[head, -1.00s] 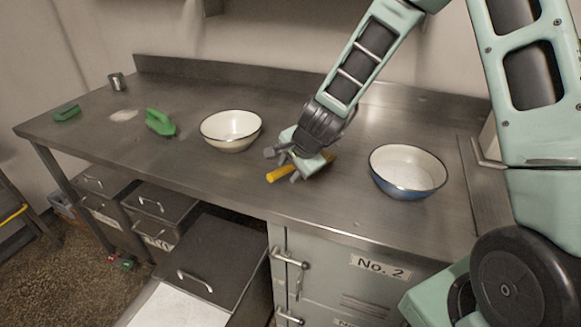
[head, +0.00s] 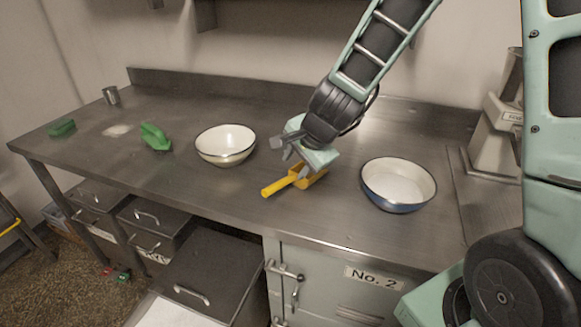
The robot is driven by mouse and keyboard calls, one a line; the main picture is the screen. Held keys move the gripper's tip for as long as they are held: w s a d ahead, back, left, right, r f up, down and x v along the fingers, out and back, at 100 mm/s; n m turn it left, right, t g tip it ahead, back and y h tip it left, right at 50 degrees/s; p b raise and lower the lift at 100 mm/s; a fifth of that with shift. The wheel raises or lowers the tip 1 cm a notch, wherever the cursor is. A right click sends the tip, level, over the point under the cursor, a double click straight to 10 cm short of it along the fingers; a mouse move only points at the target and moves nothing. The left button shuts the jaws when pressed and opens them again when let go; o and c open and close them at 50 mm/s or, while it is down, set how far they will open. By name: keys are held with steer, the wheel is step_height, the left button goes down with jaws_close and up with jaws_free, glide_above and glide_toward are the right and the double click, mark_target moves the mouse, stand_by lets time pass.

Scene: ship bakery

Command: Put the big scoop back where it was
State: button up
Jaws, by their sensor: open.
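A yellow scoop (head: 279,186) lies on the steel counter between two bowls, its handle toward the front left and its pan toward the back right. My gripper (head: 283,152) is open, just above and behind the scoop, and covers part of the view of its pan. A green scoop-like tool (head: 154,137) lies farther left on the counter, beside a pale patch of powder. Which of the two is the bigger scoop is hard to tell.
A cream bowl (head: 225,158) stands left of my gripper and a blue bowl (head: 397,203) right of it. A green brush-like block (head: 61,128) and a metal cup (head: 111,95) are at the far left. A scale-like machine (head: 497,135) stands at the right.

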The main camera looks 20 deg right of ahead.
steer(key=s+a+r+n+g+y, duration=0.2)
steer(key=s+a+r+n+y, duration=0.15)
steer(key=s+a+n, duration=0.75)
steer(key=s+r+n+g+h, duration=0.1)
steer(key=s+n+g+h, duration=0.1)
steer(key=s+n, duration=0.3)
steer(key=s+r+n+g+h, duration=0.1)
steer(key=s+n+h, duration=0.1)
steer(key=s+n, duration=0.4)
steer(key=s, duration=0.4)
steer(key=shift+a+r+g, duration=0.2)
steer(key=shift+r+g, duration=0.05)
steer(key=shift+g, duration=0.15)
